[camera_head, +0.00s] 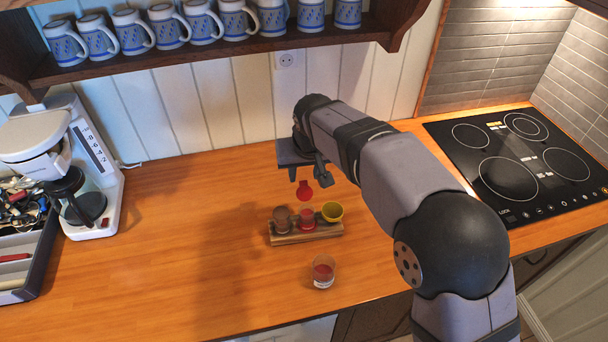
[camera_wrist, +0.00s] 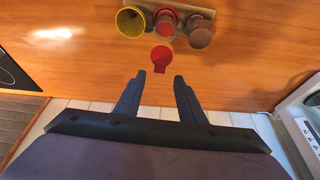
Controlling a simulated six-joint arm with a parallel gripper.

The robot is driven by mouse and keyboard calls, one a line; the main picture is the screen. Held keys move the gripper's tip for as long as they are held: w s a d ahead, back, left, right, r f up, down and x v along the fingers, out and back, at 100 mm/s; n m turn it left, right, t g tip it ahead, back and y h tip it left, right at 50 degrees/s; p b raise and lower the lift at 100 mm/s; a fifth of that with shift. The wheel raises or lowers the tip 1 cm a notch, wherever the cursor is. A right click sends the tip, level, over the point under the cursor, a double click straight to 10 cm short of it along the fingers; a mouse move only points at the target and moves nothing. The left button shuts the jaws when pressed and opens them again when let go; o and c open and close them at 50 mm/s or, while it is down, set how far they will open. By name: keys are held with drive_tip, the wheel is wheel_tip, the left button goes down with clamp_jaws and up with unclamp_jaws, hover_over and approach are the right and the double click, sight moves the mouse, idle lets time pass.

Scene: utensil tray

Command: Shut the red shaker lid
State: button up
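The red shaker (camera_head: 306,219) stands in the middle of a small wooden rack (camera_head: 305,236); it also shows in the wrist view (camera_wrist: 166,25). The round red lid with a small tab (camera_head: 304,192) shows behind the shaker, swung away from its top. In the wrist view the lid (camera_wrist: 162,57) appears between the shaker and my fingers. I cannot tell how it joins the shaker. My gripper (camera_head: 305,178) points down behind the lid. In the wrist view its fingers (camera_wrist: 160,77) are apart with nothing between them.
A brown shaker (camera_head: 281,219) and a yellow shaker (camera_head: 332,211) flank the red one closely. A glass with red contents (camera_head: 323,271) stands in front of the rack. A coffee machine (camera_head: 95,160) is at left, a hob (camera_head: 520,165) at right. A mug shelf (camera_head: 200,62) hangs above.

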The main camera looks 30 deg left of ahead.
sight(303, 183)
drive_tip(key=shift+p+x, duration=0.7)
drive_tip(key=shift+x, duration=1.4)
clamp_jaws()
